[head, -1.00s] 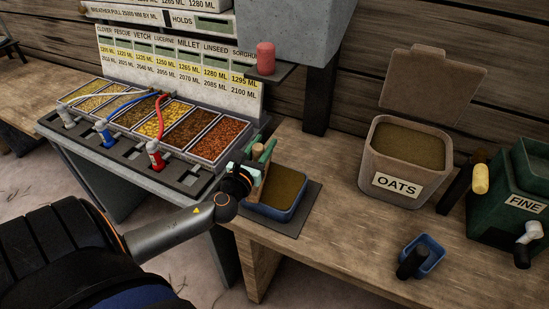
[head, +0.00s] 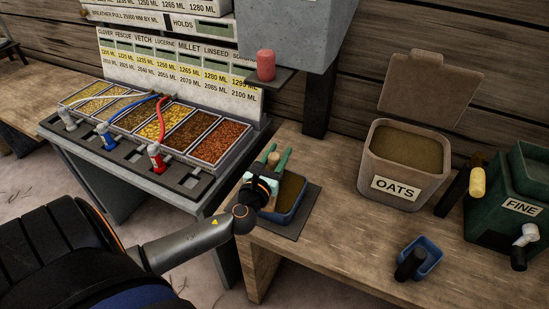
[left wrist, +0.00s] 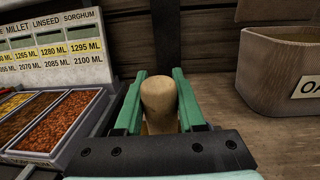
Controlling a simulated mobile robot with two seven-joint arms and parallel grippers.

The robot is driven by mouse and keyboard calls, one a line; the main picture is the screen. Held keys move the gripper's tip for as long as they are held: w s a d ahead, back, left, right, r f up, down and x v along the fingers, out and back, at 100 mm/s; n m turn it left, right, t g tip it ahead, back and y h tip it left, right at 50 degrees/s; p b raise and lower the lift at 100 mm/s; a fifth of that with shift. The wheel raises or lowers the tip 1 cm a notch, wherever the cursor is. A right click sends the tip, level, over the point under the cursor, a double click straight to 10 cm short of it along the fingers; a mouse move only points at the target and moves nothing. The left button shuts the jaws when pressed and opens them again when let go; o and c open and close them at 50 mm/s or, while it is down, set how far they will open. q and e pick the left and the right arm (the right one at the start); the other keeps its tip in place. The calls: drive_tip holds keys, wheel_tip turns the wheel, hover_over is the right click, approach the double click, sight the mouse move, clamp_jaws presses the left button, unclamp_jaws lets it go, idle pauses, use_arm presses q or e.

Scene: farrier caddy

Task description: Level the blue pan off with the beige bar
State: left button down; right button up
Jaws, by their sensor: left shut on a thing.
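The blue pan (head: 286,217) sits on a dark mat on the wooden bench, with brown grain inside it. My left gripper (head: 273,157) is over the left part of the pan and hides that part. Its green fingers are shut on the rounded handle of the beige bar (head: 273,159). In the left wrist view the beige bar (left wrist: 159,103) stands upright between the fingers (left wrist: 158,104). The bar's lower part is hidden, so I cannot tell whether it touches the grain or rim. My right gripper is not in view.
The oats bin (head: 405,165) stands open behind, to the right. A small blue scoop (head: 430,255) and the green bin (head: 510,215) are at the right. The seed tray (head: 165,125) with hoses is at the left. Bench between pan and scoop is clear.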

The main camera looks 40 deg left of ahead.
use_arm(q)
drive_tip(key=shift+d, duration=0.2)
drive_tip(key=d, duration=0.2)
drive_tip(key=shift+w+d+p, duration=0.35)
drive_tip(key=shift+d+p, duration=0.05)
drive_tip(key=shift+d, duration=0.1)
idle(0.3)
drive_tip(key=d, duration=0.2)
drive_tip(key=shift+w+d, duration=0.3)
drive_tip(key=shift+w, duration=0.1)
drive_tip(key=shift+s+a+f, duration=0.1)
drive_tip(key=shift+s+a, duration=0.1)
drive_tip(key=shift+a, duration=0.55)
drive_tip(key=shift+s+a, duration=0.2)
drive_tip(key=shift+a, duration=0.55)
